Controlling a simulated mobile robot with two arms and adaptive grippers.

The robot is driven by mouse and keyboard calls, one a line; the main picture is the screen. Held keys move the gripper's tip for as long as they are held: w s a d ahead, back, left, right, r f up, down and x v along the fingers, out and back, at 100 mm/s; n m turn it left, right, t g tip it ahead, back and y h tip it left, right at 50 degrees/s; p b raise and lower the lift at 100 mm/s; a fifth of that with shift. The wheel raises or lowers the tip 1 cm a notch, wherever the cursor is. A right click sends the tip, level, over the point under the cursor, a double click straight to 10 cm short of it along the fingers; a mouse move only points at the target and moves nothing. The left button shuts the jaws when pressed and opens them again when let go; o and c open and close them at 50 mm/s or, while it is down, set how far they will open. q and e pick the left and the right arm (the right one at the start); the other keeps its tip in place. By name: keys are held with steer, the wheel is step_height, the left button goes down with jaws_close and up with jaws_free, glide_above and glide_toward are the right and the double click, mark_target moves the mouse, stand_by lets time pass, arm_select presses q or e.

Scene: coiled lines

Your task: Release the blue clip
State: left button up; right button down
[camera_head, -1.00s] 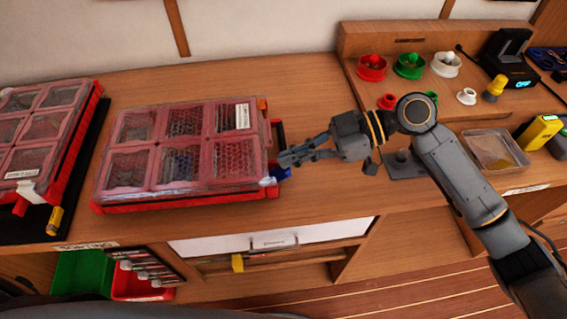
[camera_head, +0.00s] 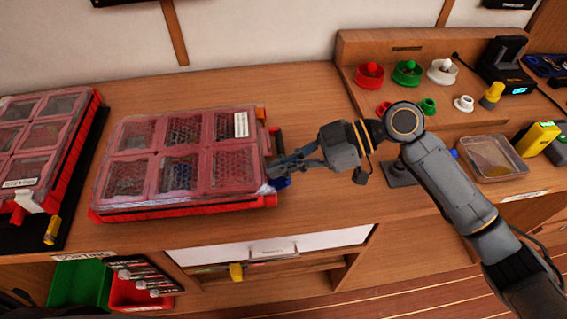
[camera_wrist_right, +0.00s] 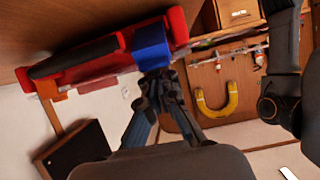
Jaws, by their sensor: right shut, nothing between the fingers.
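The blue clip (camera_head: 283,183) sits at the front right corner of a red case (camera_head: 180,213) with a clear, compartmented lid. The clip also shows in the right wrist view (camera_wrist_right: 151,46), on the red edge of the case. My right gripper (camera_head: 272,170) reaches in from the right, its fingertips at the case's right side by the clip. In the wrist view the fingers (camera_wrist_right: 158,78) are shut and empty, their tips at the clip's edge. I cannot tell whether they touch it. My left gripper is not in view.
A second red case (camera_head: 38,130) lies on a black mat at the left. A clear tray (camera_head: 490,157) and a yellow device (camera_head: 537,138) stand at the right. A raised shelf (camera_head: 400,45) holds several coloured spools. The wood behind the case is clear.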

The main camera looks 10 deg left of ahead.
mark_target(277, 181)
steer(key=r+p, duration=0.1)
steer(key=a+r, duration=0.1)
steer(key=a+r+p, duration=0.1)
steer(key=shift+s+a+r+p, duration=0.15)
steer(key=shift+s+r+p, duration=0.2)
steer(key=shift+w+d+f+b, duration=0.2)
steer(key=shift+w+d+b, duration=0.1)
steer(key=shift+d+b, duration=0.3)
arm_select(q)
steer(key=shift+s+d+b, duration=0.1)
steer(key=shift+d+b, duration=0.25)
steer(key=shift+b, duration=0.5)
arm_select(e)
steer(key=v, duration=0.8)
steer(key=shift+d+f, duration=0.25)
steer(key=shift+d, duration=0.3)
